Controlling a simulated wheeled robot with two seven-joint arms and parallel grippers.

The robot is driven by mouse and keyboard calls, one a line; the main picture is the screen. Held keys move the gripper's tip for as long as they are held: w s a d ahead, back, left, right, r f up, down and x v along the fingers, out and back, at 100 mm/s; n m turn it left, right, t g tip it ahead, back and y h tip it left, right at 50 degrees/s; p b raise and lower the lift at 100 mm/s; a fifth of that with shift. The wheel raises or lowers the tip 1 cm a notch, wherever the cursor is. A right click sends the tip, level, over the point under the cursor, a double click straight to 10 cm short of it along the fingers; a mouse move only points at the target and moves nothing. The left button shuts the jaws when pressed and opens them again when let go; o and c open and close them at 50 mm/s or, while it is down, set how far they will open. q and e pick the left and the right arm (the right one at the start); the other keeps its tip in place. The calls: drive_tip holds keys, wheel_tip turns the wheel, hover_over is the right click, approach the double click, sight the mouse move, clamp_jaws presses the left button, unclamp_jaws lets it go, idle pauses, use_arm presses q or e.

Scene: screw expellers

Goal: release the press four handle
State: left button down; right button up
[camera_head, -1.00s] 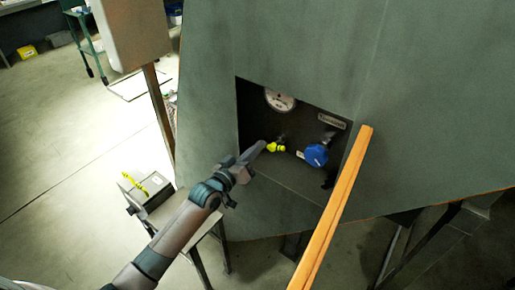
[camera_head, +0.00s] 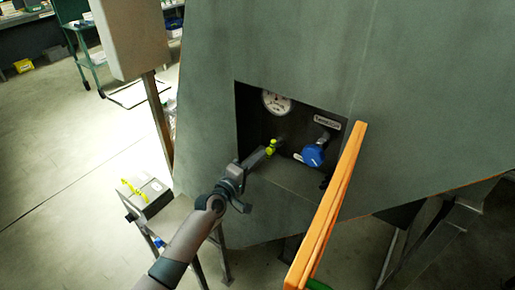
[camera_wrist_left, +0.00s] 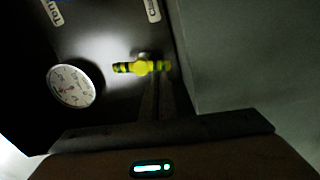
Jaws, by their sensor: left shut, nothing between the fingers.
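The yellow handle (camera_head: 271,147) sits in a dark recess of the large grey-green press (camera_head: 290,50), standing roughly upright in the head view. In the left wrist view the yellow handle (camera_wrist_left: 143,67) has dark bands and lies across the picture just beyond my fingertips. My left gripper (camera_head: 268,153) reaches into the recess from the lower left, right beside the handle's lower end. In the left wrist view my left gripper (camera_wrist_left: 154,88) has its fingers together with nothing between them. I cannot tell whether the tips touch the handle. My right gripper is not in view.
A round gauge (camera_head: 276,103) is above the handle, and a blue knob (camera_head: 313,155) is to its right. The recess edges surround the gripper. An orange bar (camera_head: 330,210) stands out at the right. A grey box (camera_head: 147,192) sits on a stand at the left.

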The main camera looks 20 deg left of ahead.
use_arm(q)
drive_tip(key=shift+s+d+f+n, duration=0.1)
drive_tip(key=shift+d+f+n, duration=0.1)
drive_tip(key=shift+n, duration=0.6)
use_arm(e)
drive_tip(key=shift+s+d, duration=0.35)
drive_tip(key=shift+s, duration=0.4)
use_arm(q)
drive_tip(key=shift+d+n, duration=0.1)
drive_tip(key=shift+n, duration=0.2)
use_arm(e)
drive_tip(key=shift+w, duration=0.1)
